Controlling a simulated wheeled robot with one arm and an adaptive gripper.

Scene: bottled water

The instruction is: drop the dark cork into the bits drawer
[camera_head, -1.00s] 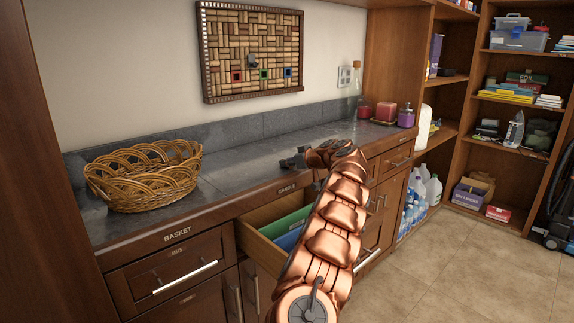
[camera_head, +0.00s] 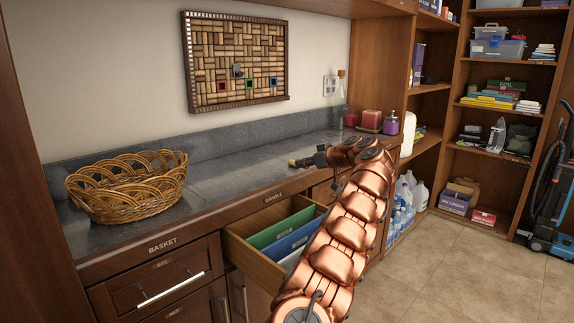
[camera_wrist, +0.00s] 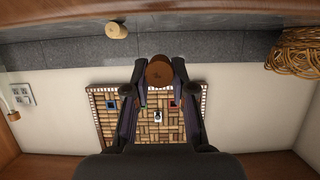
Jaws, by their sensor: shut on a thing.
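My gripper (camera_wrist: 159,92) is shut on a dark brown cork (camera_wrist: 159,71), held between its fingertips in the wrist view. In the head view my gripper (camera_head: 312,158) is low over the counter near its front edge, right of the basket; the dark cork is not clear there. A lighter cork (camera_wrist: 117,30) stands on the counter in the wrist view, apart from my fingers. A shut drawer (camera_head: 160,278) below the BASKET label has a small nameplate; I cannot read it surely. It may be the bits drawer.
A drawer with green and blue dividers stands open (camera_head: 255,263) below the counter (camera_head: 225,175). A wicker basket (camera_head: 128,187) is at left, and candles (camera_head: 370,118) stand at right. A cork board (camera_head: 235,62) hangs on the wall. The counter's middle is clear.

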